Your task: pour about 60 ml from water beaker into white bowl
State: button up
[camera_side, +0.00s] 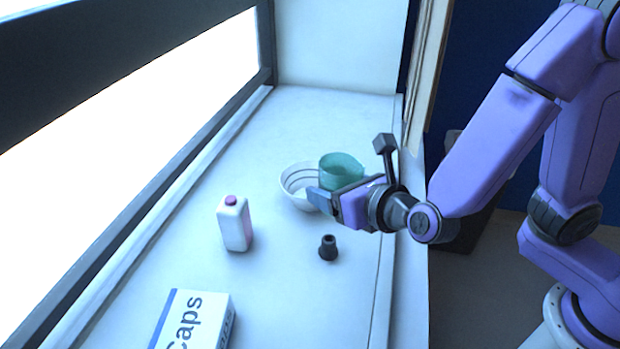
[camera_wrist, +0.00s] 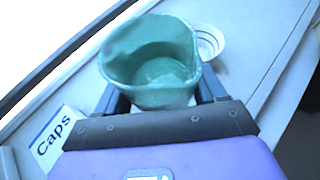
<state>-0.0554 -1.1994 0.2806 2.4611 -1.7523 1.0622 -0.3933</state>
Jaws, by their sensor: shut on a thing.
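The water beaker (camera_side: 340,169) is a teal-green cup with a spout. My gripper (camera_side: 330,199) is shut on it, and it appears held close beside and partly over the white bowl's right side. In the wrist view the beaker (camera_wrist: 150,62) sits between my two fingers (camera_wrist: 160,98), with its open top showing. Its inside looks pale, and I cannot tell the water level. The white bowl (camera_side: 293,187) has dark rings inside and stands on the bench, partly hidden by the beaker and gripper. It also shows behind the beaker in the wrist view (camera_wrist: 212,42).
A white bottle with a magenta cap (camera_side: 234,224) stands left of the bowl. A small dark stopper-like piece (camera_side: 328,248) stands in front of my gripper. A "Caps" box (camera_side: 192,322) lies at the front. The bench's far end (camera_side: 330,108) is clear.

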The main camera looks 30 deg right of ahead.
jog(key=w+d+m+g+h, duration=0.2)
jog(key=w+d+m+h, duration=0.5)
jog(key=w+d, duration=1.1)
jog(key=shift+n, duration=0.3)
jog(key=f, duration=0.4)
jog(key=s+d+f, duration=0.1)
jog(key=f, duration=0.3)
jog(key=s+f, duration=0.1)
jog(key=f, duration=0.3)
jog(key=shift+s+d, duration=0.1)
jog(key=shift+d, duration=0.1)
jog(key=shift+h, duration=0.3)
jog(key=a+r+n+h, duration=0.1)
jog(key=n, duration=0.1)
jog(key=w+a+r+n+h, duration=0.1)
jog(key=n+h, duration=0.1)
jog(key=n, duration=0.1)
jog(key=a+r+n+h, duration=0.1)
jog(key=n, duration=0.1)
jog(key=shift+w+a+r+h, duration=0.2)
jog(key=shift+a+r+h, duration=0.1)
jog(key=shift+a, duration=0.05)
jog(key=shift+f+n+t, duration=0.1)
jog(key=shift+n+t, duration=0.2)
jog(key=shift+n, duration=0.1)
jog(key=shift+r+n+h, duration=0.45)
jog(key=shift+n+h, duration=0.05)
jog(key=shift+n, duration=0.2)
